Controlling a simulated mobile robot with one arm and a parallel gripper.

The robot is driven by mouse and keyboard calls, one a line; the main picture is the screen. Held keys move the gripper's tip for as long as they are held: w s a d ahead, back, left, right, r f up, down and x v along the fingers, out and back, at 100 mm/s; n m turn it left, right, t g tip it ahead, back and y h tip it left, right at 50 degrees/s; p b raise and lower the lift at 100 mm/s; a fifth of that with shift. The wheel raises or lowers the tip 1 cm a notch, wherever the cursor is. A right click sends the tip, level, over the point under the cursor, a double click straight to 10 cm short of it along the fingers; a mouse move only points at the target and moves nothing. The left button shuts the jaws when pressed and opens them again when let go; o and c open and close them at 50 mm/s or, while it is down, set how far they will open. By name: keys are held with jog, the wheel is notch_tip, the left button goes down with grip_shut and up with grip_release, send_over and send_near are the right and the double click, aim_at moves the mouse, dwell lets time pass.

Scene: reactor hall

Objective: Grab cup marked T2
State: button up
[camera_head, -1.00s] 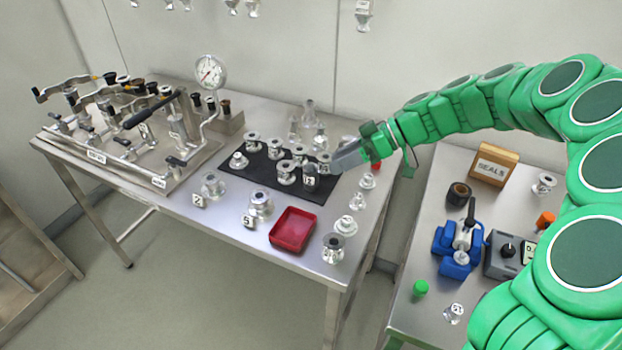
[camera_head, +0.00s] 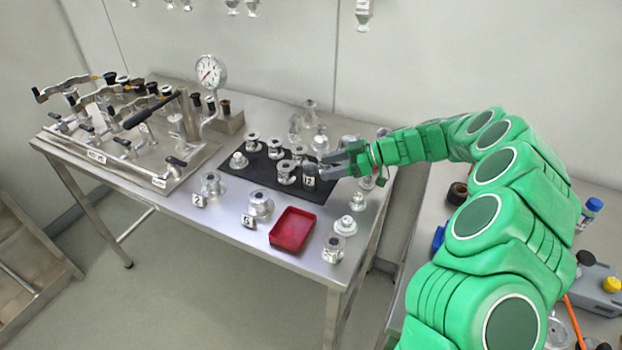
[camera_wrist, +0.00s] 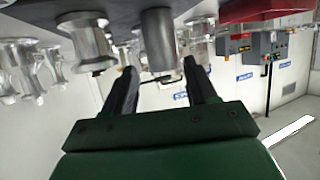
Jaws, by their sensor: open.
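The cup whose label reads like T2 or 12 (camera_head: 309,177) stands upright on the black mat (camera_head: 265,181), near its right end. My gripper (camera_head: 328,165) reaches in from the right, its fingers close beside this cup. In the wrist view the picture is upside down. A plain grey cylinder (camera_wrist: 158,40), seemingly the same cup, hangs from the top of the picture, its lower end between my open fingertips (camera_wrist: 160,75). I see no contact, and its label is hidden there.
Several flanged metal pieces stand on the mat, one (camera_head: 286,173) close left of the cup. A spool-shaped piece (camera_wrist: 87,42) is beside it in the wrist view. A red tray (camera_head: 292,229) lies in front. A gauge rig (camera_head: 150,130) fills the table's left.

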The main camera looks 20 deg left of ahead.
aim_at(311, 178)
jog(key=shift+x, duration=2.95)
jog(key=shift+s, duration=0.2)
jog(key=c, duration=0.8)
